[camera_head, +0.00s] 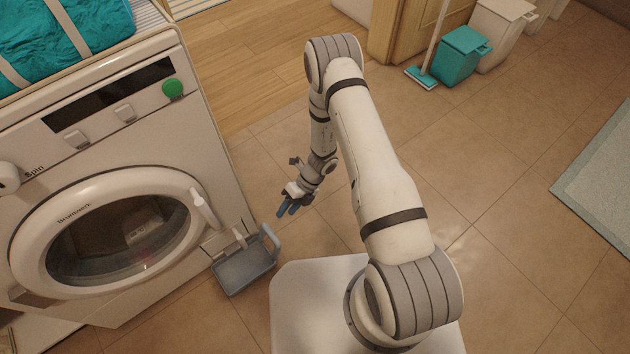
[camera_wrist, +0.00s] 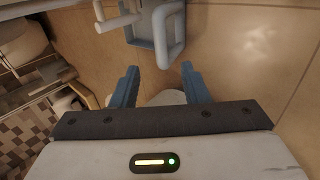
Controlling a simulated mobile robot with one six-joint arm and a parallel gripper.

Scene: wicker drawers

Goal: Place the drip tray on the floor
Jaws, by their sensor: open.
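The drip tray (camera_head: 243,271) is a shallow grey-blue tray with a loop handle on its right side. It is beside the lower right front of the washing machine (camera_head: 215,130), under a small white spout (camera_head: 240,238). I cannot tell whether it rests on the floor (camera_head: 480,190) or is held slightly above it. In the wrist view, the drip tray (camera_wrist: 143,22) is at the top, with its handle beyond my fingertips. My gripper (camera_head: 288,208) is open and empty, apart from the handle and above it to the right. Its two blue fingers also show in the wrist view (camera_wrist: 160,72).
The washing machine door (camera_head: 110,240) is closed. A teal bag (camera_head: 60,40) lies on top of the machine. Teal and white bins (camera_head: 460,57) and a broom (camera_head: 424,77) stand at the back. A grey mat (camera_head: 605,185) lies at right. Tiles between are clear.

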